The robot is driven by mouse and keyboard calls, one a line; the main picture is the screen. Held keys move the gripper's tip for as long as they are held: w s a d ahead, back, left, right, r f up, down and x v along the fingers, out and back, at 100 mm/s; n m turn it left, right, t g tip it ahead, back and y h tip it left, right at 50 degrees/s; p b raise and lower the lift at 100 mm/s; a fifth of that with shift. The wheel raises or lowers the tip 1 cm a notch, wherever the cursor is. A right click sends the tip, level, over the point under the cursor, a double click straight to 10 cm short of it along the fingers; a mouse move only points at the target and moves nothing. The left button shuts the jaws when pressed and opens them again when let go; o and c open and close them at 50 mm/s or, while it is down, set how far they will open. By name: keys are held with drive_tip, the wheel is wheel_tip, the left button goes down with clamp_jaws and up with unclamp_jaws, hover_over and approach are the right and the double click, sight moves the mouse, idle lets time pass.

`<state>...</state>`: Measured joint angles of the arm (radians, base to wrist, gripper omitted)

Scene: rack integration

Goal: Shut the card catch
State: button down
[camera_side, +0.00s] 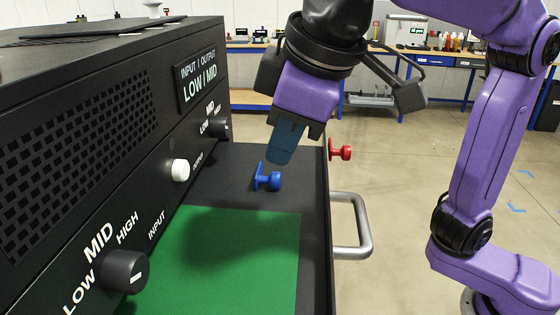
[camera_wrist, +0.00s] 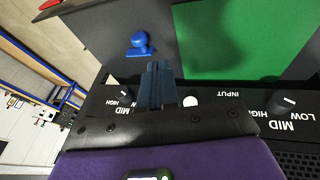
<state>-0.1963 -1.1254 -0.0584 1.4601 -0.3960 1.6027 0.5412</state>
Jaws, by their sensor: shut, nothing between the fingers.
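My gripper (camera_side: 281,158) is shut and empty, its blue fingers pointing down just above a blue knob (camera_side: 268,180) on the black drawer (camera_side: 235,167). The fingers (camera_wrist: 155,68) also show in the wrist view, close to the blue knob (camera_wrist: 139,44); I cannot tell whether they touch it. A green card (camera_side: 225,250) lies flat in the drawer, nearer the side camera than the blue knob. A red knob (camera_side: 341,150) sticks out from the drawer's right side. Which knob belongs to the card catch is not labelled.
The black rack unit (camera_side: 90,150) stands left of the drawer, with a white button (camera_side: 180,170) and black dials (camera_side: 123,271) on its face. A sign (camera_side: 199,79) reads "INPUT | OUTPUT, LOW | MID". A metal handle (camera_side: 365,225) juts from the drawer's right side. Workbenches stand far behind.

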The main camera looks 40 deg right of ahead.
sight(272, 181)
drive_tip(key=f, duration=0.1)
drive_tip(key=w+f, duration=0.1)
drive_tip(key=w+d+f, duration=0.1)
drive_tip(key=shift+f, duration=0.35)
drive_tip(key=shift+w+d+f, duration=0.5)
drive_tip(key=shift+f, duration=0.2)
drive_tip(key=shift+w+d, duration=1.1)
drive_tip(key=shift+s+a+r, duration=0.1)
